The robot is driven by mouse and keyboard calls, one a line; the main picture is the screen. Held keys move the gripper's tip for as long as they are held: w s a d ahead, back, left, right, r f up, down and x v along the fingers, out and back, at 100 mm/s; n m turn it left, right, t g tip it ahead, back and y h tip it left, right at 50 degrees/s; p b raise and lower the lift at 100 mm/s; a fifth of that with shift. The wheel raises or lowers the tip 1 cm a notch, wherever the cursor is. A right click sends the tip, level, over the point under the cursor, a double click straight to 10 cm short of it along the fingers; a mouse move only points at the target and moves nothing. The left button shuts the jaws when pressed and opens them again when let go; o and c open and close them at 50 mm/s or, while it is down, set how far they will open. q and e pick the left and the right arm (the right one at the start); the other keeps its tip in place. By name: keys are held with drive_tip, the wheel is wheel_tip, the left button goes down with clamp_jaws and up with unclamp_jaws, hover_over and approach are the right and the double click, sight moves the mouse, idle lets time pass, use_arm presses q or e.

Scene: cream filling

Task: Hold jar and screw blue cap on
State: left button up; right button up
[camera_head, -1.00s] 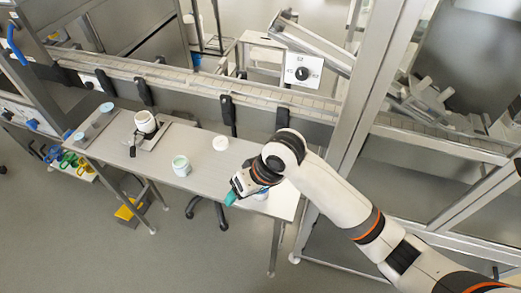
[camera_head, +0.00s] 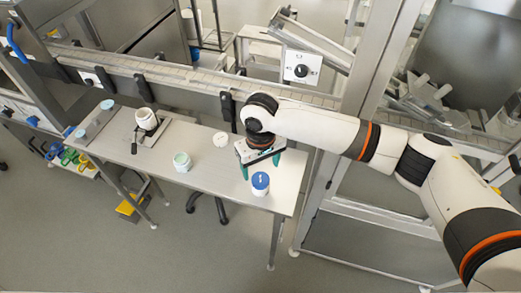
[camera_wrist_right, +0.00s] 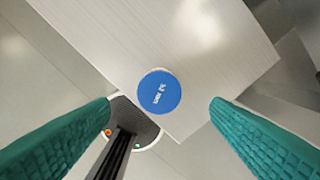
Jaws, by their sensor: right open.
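A blue cap (camera_head: 260,178) with a white mark on its top sits near the right end of the table, with a white jar-like body showing under it. The cap's round top also shows in the right wrist view (camera_wrist_right: 159,91), near the middle between my fingers. My right gripper (camera_head: 260,166) is open, its teal fingers pointing down, just behind the cap in the head view. A jar with pale green contents (camera_head: 182,161) stands on the table to the left. My left gripper is not in view.
A white round container (camera_head: 221,140) stands near the table's back edge. Another white jar (camera_head: 146,119) sits on a small device. The table (camera_head: 215,176) is clear between the green jar and the cap. A conveyor rail (camera_head: 190,82) runs behind.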

sight(261, 179)
drive_tip(key=shift+f+p, duration=0.4)
drive_tip(key=shift+f, duration=2.2)
